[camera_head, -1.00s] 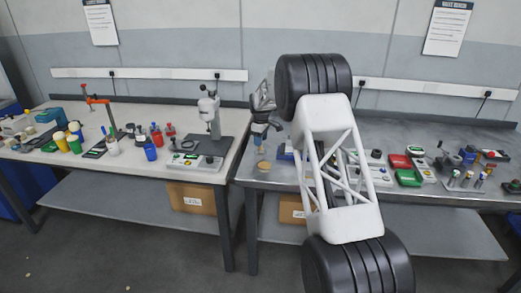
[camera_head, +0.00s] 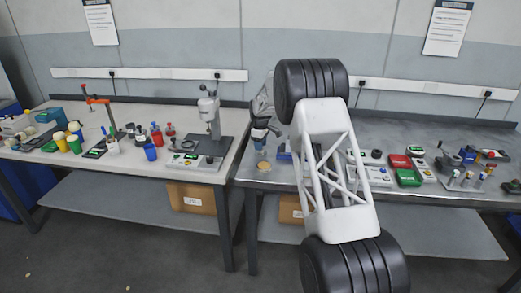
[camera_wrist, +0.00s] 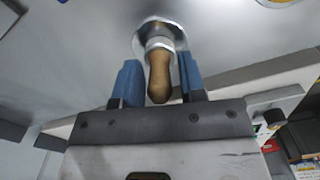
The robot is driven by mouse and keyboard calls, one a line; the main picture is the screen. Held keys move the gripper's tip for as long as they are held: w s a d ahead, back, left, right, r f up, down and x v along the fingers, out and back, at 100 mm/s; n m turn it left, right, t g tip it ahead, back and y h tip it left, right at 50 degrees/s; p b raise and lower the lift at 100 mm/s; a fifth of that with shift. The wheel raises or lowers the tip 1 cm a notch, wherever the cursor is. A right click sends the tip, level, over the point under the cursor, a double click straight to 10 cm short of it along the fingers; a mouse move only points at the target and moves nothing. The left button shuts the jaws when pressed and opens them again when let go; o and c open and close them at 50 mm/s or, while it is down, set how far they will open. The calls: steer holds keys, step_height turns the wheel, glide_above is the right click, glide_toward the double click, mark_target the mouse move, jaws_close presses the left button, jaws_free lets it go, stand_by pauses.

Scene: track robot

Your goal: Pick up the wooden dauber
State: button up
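The wooden dauber (camera_wrist: 160,78) shows in the wrist view as a brown, rounded handle on a pale metal collar, with a round shiny disc behind it. My gripper (camera_wrist: 160,62) has its two blue fingers on either side of the handle. A narrow gap shows on each side, so the fingers look open and not touching it. In the head view my gripper (camera_head: 260,147) is low over the near left corner of the right-hand metal table (camera_head: 255,181). The dauber cannot be made out there.
A tan round disc (camera_head: 264,166) lies near the table's front edge, just below my gripper. A blue object (camera_head: 284,154) is close to its right. On the left-hand bench a press (camera_head: 210,115) stands near the gap between the tables.

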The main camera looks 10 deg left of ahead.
jaws_close()
steer(key=shift+r, duration=0.25)
steer(key=shift+r, duration=1.35)
steer(key=shift+s+r, duration=0.1)
steer(key=shift+r, duration=0.1)
steer(key=s+d, duration=0.2)
steer(key=s, duration=0.5)
steer(key=s+d+r, duration=0.1)
steer(key=s+d, duration=0.2)
steer(key=s, duration=0.5)
steer(key=shift+r, duration=0.2)
